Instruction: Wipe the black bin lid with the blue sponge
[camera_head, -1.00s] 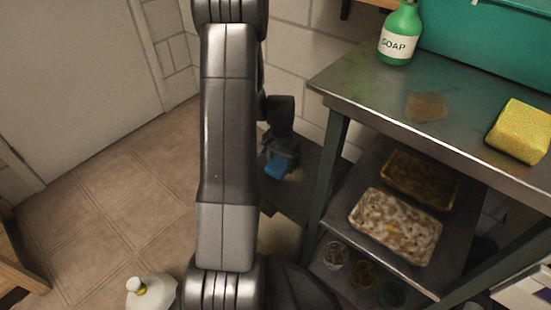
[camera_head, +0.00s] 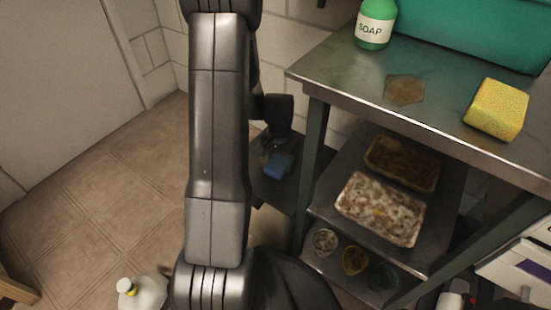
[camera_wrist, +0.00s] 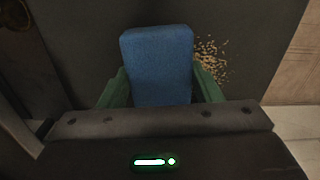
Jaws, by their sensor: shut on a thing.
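My gripper (camera_wrist: 158,90) is shut on the blue sponge (camera_wrist: 158,60), which sits between its green fingers in the wrist view. In the head view the blue sponge (camera_head: 278,165) is low beside the steel table, over the black bin lid (camera_head: 272,193). The dark lid (camera_wrist: 95,60) fills most of the wrist view behind the sponge. A patch of tan crumbs (camera_wrist: 210,58) lies on the lid just right of the sponge. I cannot tell whether the sponge touches the lid. My arm hides part of the lid in the head view.
The steel table (camera_head: 440,110) at right holds a green soap bottle (camera_head: 375,25), a yellow sponge (camera_head: 497,108) and a brown stain (camera_head: 405,90). Its lower shelves carry trays (camera_head: 380,208) and several small pots. A white bottle (camera_head: 142,292) is at lower left. The tiled floor is open at left.

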